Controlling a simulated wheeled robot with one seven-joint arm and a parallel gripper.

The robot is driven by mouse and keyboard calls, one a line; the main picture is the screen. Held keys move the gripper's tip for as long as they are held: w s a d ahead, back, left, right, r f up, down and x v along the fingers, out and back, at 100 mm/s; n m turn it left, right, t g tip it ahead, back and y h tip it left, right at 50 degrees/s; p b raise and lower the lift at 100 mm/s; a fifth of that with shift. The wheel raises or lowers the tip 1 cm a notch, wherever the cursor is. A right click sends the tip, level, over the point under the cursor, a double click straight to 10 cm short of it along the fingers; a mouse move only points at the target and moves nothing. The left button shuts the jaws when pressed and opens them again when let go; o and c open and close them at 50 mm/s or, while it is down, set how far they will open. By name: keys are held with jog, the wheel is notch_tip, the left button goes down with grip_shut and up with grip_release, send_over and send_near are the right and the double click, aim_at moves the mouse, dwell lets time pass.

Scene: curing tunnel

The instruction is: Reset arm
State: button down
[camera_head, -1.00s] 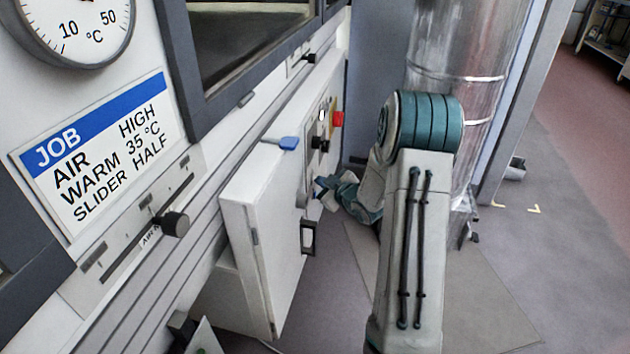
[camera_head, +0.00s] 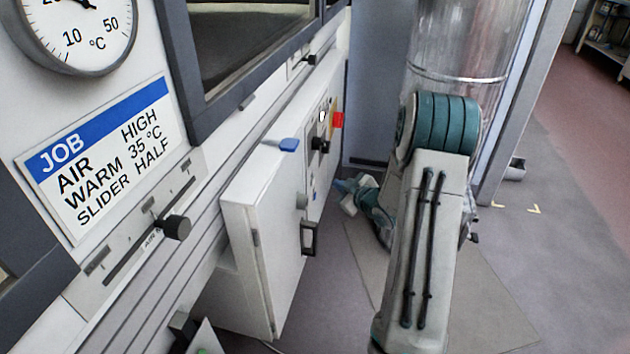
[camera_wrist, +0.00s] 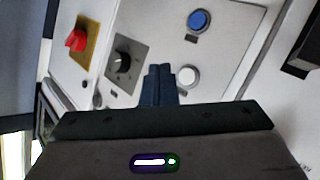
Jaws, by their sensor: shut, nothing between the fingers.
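My gripper shows in the wrist view (camera_wrist: 159,72) with its two dark blue fingers together and nothing between them. Beyond the fingertips is a white control panel (camera_wrist: 130,22) with a black rotary knob (camera_wrist: 122,64), a blue button (camera_wrist: 199,20), a white button (camera_wrist: 187,76) and a red knob (camera_wrist: 76,39) on a yellow plate. The fingers look apart from the panel, though the gap is hard to judge. In the head view my arm is folded in front of the silver duct, and its far end is partly hidden behind my own link.
A white cabinet (camera_head: 262,230) with a black handle (camera_head: 309,238) stands left of my arm. A job card (camera_head: 103,155), a dial gauge (camera_head: 84,28) and a slider knob (camera_head: 176,227) are on the machine front. The silver duct (camera_head: 470,45) stands behind my arm. Open floor (camera_head: 570,240) lies to the right.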

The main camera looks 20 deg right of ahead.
jog(key=shift+s+d, duration=0.45)
jog(key=shift+d, duration=0.15)
jog(key=shift+r, duration=0.1)
jog(key=s+a+r+m+g+h+p, duration=0.2)
jog(key=s+a+r+h+p, duration=0.15)
jog(key=r+p, duration=0.7)
jog(key=s+a+r+m+g+h+p, duration=0.2)
jog(key=s+r+g+p, duration=0.3)
jog(key=r, duration=1)
jog(key=s+a+r+m+g+p, duration=0.1)
jog(key=s+a+r+p, duration=0.3)
jog(key=s+r+p, duration=0.1)
jog(key=s+a+r+m+g+y+p, duration=0.1)
jog(key=s+a+r+p, duration=0.4)
jog(key=s, duration=0.5)
jog(key=s+a+r+m+g+y+p, duration=0.1)
jog(key=s+a+r+p, duration=0.3)
jog(key=s+r, duration=0.4)
jog(key=shift+s+a+r+m+g+p, duration=0.25)
jog(key=shift+a+r+m+g+p, duration=0.15)
jog(key=shift+m+g+p, duration=0.3)
